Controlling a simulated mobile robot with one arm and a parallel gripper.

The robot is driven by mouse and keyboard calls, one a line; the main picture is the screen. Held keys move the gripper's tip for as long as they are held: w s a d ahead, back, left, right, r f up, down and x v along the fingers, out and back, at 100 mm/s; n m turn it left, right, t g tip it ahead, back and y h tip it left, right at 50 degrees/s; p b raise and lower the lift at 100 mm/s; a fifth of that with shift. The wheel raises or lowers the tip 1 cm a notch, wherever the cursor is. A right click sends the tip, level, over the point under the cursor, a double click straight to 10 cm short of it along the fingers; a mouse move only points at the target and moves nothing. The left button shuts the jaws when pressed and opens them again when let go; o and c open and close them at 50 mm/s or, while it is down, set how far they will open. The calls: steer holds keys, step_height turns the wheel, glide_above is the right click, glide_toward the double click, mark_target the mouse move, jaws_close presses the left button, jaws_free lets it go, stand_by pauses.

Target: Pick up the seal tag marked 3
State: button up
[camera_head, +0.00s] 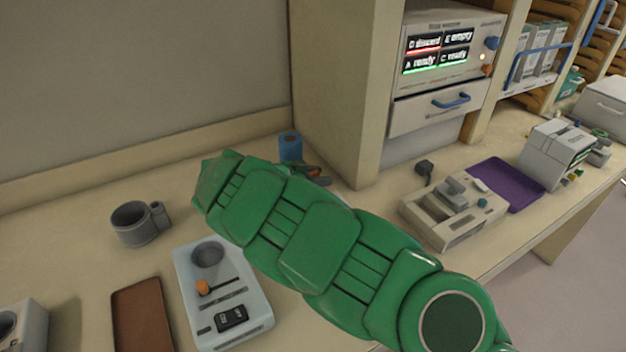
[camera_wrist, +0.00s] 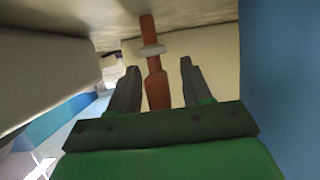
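No tag with a readable 3 shows in either view. In the wrist view my gripper (camera_wrist: 160,66) is open, with two grey fingers apart. An orange-brown rod (camera_wrist: 157,90) with a pale collar stands between the fingers, with a gap on each side; I cannot tell whether it is a seal tag. In the head view my green arm crosses the counter and hides part of it, and my gripper is not clearly visible. A small dark and red item (camera_head: 314,172) shows just behind the arm; I cannot tell what it is.
A blue cylinder (camera_head: 290,147) stands near the wall. A grey mug (camera_head: 135,224), a pale device (camera_head: 240,329) with an orange knob and a brown tray (camera_head: 142,318) lie left. A display unit (camera_head: 443,22), beige device (camera_head: 447,225) and purple mat (camera_head: 512,184) are right.

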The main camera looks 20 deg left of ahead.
jaws_close()
